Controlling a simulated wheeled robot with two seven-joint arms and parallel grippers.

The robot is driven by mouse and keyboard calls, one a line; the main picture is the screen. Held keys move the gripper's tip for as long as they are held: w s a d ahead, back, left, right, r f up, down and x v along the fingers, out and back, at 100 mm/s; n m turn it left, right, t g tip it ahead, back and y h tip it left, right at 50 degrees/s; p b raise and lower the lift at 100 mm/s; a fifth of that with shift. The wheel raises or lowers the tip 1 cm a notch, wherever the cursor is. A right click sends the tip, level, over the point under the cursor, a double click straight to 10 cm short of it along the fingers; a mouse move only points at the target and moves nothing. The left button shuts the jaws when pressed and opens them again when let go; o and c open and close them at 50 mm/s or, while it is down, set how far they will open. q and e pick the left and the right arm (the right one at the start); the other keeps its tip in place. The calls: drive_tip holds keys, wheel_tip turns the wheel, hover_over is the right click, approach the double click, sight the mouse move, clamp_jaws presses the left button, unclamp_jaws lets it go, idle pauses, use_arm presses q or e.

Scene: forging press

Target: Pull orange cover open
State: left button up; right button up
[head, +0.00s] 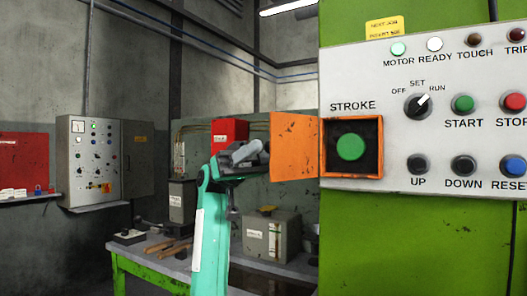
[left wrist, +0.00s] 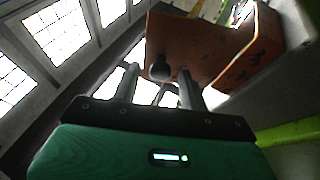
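The orange cover (head: 295,147) stands swung out to the left of the STROKE box, its right edge at the orange frame (head: 381,150). The green STROKE button (head: 350,147) is uncovered inside the frame. My left gripper (head: 252,153) is at the cover's left edge in the head view. In the left wrist view its two fingers (left wrist: 158,90) are spread, with the cover (left wrist: 195,45) beyond them. A dark round knob (left wrist: 160,68) on the cover appears between the fingertips, with no clear contact. My right gripper is not in view.
The grey control panel (head: 450,130) with switches and lamps is on the right, on the green press (head: 420,245).

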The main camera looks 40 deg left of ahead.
use_arm(q)
drive_tip(key=v, duration=1.4)
